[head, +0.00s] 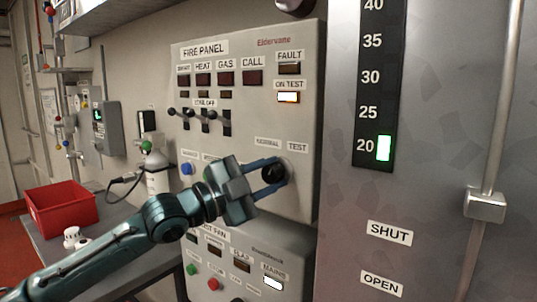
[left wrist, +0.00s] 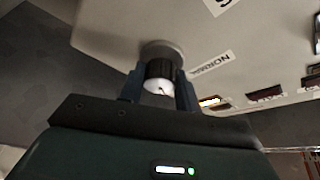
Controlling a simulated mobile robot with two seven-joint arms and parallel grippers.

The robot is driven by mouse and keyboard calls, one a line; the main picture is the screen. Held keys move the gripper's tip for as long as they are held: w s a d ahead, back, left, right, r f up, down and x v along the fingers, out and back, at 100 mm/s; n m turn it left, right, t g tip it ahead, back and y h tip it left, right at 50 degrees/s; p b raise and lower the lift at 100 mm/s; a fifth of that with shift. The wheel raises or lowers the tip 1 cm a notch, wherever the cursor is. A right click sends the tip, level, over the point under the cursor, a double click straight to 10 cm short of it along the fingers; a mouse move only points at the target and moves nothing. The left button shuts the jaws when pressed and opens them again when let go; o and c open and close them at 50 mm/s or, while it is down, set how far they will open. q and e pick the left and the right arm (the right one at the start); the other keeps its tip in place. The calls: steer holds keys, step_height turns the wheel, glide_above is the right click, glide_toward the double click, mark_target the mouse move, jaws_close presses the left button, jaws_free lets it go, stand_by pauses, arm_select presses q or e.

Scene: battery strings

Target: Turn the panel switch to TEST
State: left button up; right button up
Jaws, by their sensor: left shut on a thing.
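The grey fire panel (head: 248,205) stands in the middle of the head view. Its black round switch (head: 272,172) sits at the lower right, below the labels NORMAL (head: 267,142) and TEST (head: 297,147). My left gripper (head: 270,171) reaches in from the left and is shut on this switch, one finger on each side. The left wrist view shows the switch (left wrist: 159,76) between the two blue fingers. The pointer's exact direction is hard to tell. The ON TEST lamp (head: 289,97) is lit. My right gripper is not in view.
Three small levers (head: 205,114) stick out of the panel left of the switch. A second panel (head: 250,268) is below. A red bin (head: 60,206) and a grey cylinder (head: 157,172) stand on the bench at left. A metal cabinet with a level scale (head: 373,90) is at right.

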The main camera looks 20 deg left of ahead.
arm_select(q)
steer(key=shift+r+m+p, duration=0.45)
steer(key=shift+m+p, duration=0.05)
steer(key=shift+p, duration=0.25)
steer(key=m+g+p, duration=0.1)
steer(key=p, duration=0.2)
steer(key=shift+f+m, duration=0.1)
steer(key=shift+m, duration=0.3)
steer(key=shift+f+m+p, duration=0.15)
steer(key=shift+m+p, duration=0.15)
steer(key=shift+p, duration=0.55)
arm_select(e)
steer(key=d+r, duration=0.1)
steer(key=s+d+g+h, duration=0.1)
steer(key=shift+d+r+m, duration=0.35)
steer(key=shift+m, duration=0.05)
arm_select(q)
steer(key=shift+f+m, duration=0.15)
steer(key=shift+m, duration=0.15)
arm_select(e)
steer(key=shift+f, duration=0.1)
arm_select(q)
steer(key=o, duration=1)
steer(key=shift+c, duration=0.2)
